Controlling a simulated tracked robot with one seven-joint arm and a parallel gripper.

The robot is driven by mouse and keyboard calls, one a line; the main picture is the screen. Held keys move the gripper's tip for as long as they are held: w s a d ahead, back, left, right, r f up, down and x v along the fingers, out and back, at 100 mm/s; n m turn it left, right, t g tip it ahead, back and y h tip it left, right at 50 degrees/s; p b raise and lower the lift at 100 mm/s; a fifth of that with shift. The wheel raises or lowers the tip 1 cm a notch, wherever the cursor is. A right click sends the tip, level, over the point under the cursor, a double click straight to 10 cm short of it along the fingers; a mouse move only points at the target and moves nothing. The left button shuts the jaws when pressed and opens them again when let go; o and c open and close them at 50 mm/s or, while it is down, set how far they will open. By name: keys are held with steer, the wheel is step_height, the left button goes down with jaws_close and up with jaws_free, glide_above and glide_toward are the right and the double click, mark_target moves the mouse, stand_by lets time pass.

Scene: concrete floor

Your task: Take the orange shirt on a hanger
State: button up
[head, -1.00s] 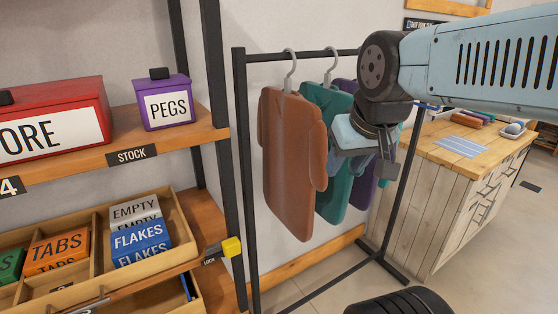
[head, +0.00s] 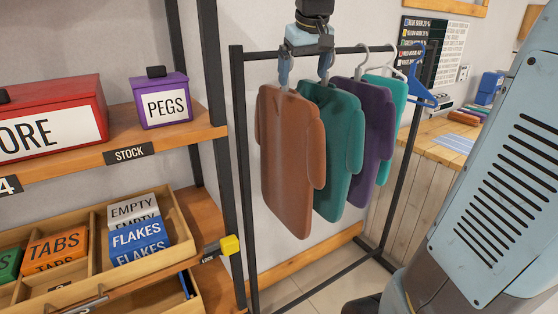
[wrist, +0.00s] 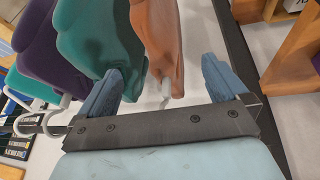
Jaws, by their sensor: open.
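The orange shirt (head: 288,150) hangs at the near left end of a dark rail (head: 262,57), ahead of a teal shirt (head: 328,150) and a purple shirt (head: 375,120). My gripper (head: 305,72) is open at rail height, pointing down over the orange shirt's neck. In the wrist view, its blue fingers (wrist: 160,85) stand apart, with the orange shirt (wrist: 158,40) and its pale hanger hook (wrist: 165,92) showing between them. The left finger overlaps the teal shirt (wrist: 90,40) in that view. Whether a finger touches anything cannot be told.
A shelf unit (head: 215,130) with a purple PEGS box (head: 162,105) and a red box (head: 60,115) stands close left of the rack. Another teal garment (head: 388,90) and an empty blue hanger (head: 420,90) hang at the right. A wooden counter (head: 440,150) stands behind.

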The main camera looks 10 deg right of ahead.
mark_target(293, 109)
steer(key=w+f, duration=0.3)
steer(key=f, duration=0.2)
steer(key=w+f, duration=0.2)
steer(key=shift+w+f, duration=0.15)
steer(key=shift+w, duration=0.2)
steer(key=shift+x, duration=2.7)
steer(key=shift+s+a, duration=0.1)
steer(key=shift+s, duration=0.1)
steer(key=shift+c, duration=0.3)
steer(key=c, duration=1.6)
